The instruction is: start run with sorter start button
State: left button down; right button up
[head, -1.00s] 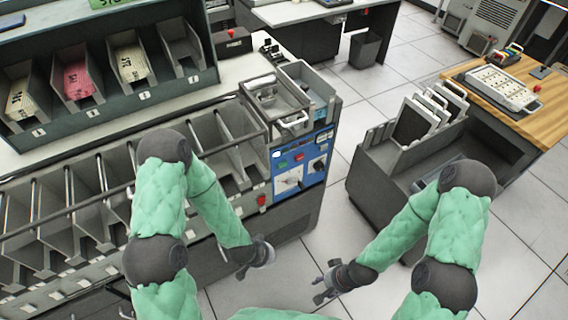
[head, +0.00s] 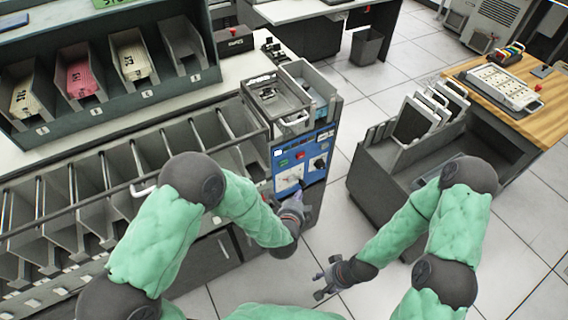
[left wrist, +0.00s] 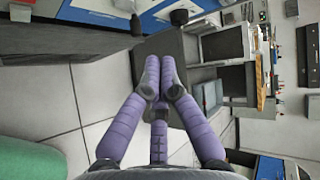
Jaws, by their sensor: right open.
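The sorter's blue control panel (head: 304,163) faces the aisle at the right end of the sorter. It carries a small green button (head: 283,163), a red button (head: 299,155), a white dial and a black knob. My left gripper (head: 297,197) is just in front of the panel's lower part, below the buttons. In the left wrist view its purple fingers (left wrist: 160,78) are shut with nothing between the tips. Blue panel parts show at the top of that view, but I cannot pick out the green button there. My right gripper (head: 326,282) is open and empty, low over the floor.
The sorter's row of card pockets (head: 130,170) runs to the left of the panel. A grey cart with upright card holders (head: 415,118) stands to the right, beside a wooden-topped desk (head: 535,110). Tiled floor between sorter and cart is free.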

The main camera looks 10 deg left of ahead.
aim_at(283, 163)
pick_arm(q)
jog(key=r, duration=0.1)
jog(key=r+m+t, duration=0.1)
jog(key=d+r+m, duration=0.1)
jog(key=shift+w+t, duration=0.25)
jog(key=shift+t, duration=0.05)
jog(key=shift+w, duration=0.1)
jog(key=w+a+b, duration=0.2)
jog(key=w+a, duration=0.3)
jog(key=w, duration=0.2)
dwell(0.3)
jog(key=shift+a, duration=0.1)
dwell(1.4)
jog(key=shift+w+a, duration=0.2)
jog(key=shift+w, duration=0.1)
